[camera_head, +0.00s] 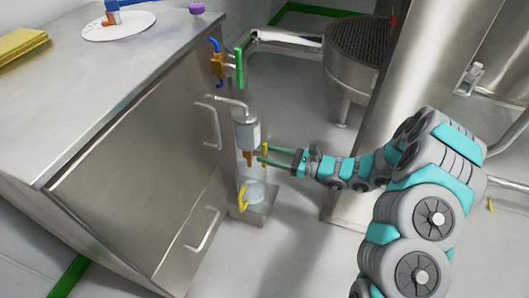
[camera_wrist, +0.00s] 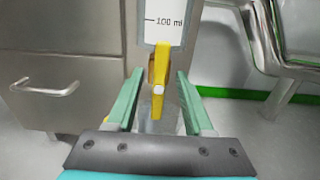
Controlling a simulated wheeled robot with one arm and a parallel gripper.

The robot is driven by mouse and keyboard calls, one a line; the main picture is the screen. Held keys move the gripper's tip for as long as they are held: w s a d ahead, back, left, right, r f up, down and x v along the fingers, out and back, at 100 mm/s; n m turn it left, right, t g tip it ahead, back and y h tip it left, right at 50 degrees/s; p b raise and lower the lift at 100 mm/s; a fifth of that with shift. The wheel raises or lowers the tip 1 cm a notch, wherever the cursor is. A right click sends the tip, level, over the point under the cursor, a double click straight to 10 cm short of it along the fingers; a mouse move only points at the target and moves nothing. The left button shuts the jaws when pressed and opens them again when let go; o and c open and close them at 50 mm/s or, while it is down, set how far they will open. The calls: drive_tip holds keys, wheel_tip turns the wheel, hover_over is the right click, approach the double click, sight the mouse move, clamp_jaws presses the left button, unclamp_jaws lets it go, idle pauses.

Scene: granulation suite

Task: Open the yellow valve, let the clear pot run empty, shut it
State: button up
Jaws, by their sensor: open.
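The clear pot (camera_head: 246,132) hangs from a bent pipe beside the steel cabinet. Its wall with a 100 ml mark shows in the wrist view (camera_wrist: 165,22). The yellow valve (camera_wrist: 158,82) sits under it with its lever upright, in line with the outlet; it also shows in the head view (camera_head: 264,150). My gripper (camera_wrist: 160,73) is open, its two green fingers on either side of the lever, with gaps visible. In the head view my gripper (camera_head: 261,153) reaches in from the right. I cannot make out the pot's liquid level.
A clear jug (camera_head: 257,191) with a yellow handle stands below the outlet on a steel block (camera_head: 254,215). The steel cabinet (camera_head: 150,165) with bar handles is close on the left. A steel vessel (camera_head: 350,60) stands behind.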

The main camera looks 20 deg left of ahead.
drive_tip(key=shift+a, duration=0.75)
clamp_jaws()
